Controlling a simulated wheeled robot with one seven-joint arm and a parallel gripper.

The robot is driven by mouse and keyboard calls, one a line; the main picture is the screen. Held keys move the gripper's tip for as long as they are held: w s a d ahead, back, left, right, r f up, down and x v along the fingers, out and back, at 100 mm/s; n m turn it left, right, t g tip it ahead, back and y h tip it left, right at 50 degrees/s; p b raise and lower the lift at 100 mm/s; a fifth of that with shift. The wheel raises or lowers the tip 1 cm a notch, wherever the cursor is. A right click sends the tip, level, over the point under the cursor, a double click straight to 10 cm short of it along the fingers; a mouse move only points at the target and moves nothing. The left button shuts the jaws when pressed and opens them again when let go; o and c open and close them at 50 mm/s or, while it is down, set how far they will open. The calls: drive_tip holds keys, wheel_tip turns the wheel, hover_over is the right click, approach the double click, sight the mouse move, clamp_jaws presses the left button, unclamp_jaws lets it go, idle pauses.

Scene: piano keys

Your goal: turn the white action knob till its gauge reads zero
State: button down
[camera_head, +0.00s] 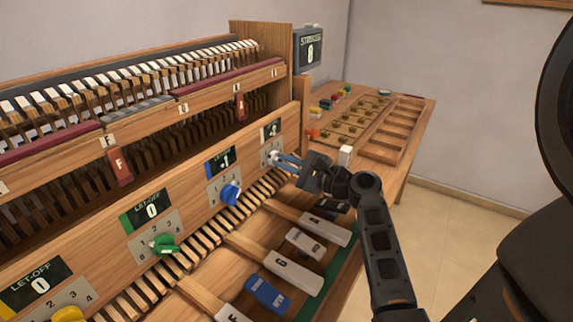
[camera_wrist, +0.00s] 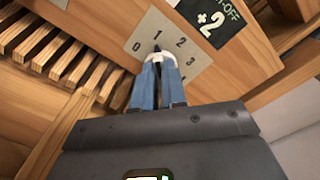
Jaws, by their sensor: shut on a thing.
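The white action knob (camera_wrist: 159,57) sits on a numbered plate (camera_wrist: 140,38) and is held between my gripper's blue fingertips. Its dark mark points up near the 1. The gauge (camera_wrist: 211,24) beside it reads +2 in the wrist view. In the head view the same gauge (camera_head: 270,131) is small, above the knob at the right end of the front rail. My gripper (camera_head: 278,157) reaches the knob from the right and is shut on it. The fingers hide much of the knob.
A blue knob (camera_head: 230,193), a green knob (camera_head: 165,244) and a yellow knob (camera_head: 68,314) line the rail to the left, with their own gauges. Keys (camera_head: 292,273) lie below. A white block (camera_head: 345,155) stands near my wrist. A side table (camera_head: 420,125) holds trays.

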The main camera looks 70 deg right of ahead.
drive_tip(key=shift+a+f+n+b, duration=0.1)
drive_tip(key=shift+f+n+b, duration=0.05)
drive_tip(key=shift+n+b, duration=1.65)
drive_tip(key=shift+f+n+b, duration=0.15)
drive_tip(key=shift+n+b, duration=1.25)
drive_tip(key=shift+n, duration=0.7)
drive_tip(key=c, duration=1.2)
unclamp_jaws()
drive_tip(key=shift+r, duration=0.1)
drive_tip(key=b+v, duration=0.1)
drive_tip(key=v, duration=0.6)
drive_tip(key=shift+s, duration=0.4)
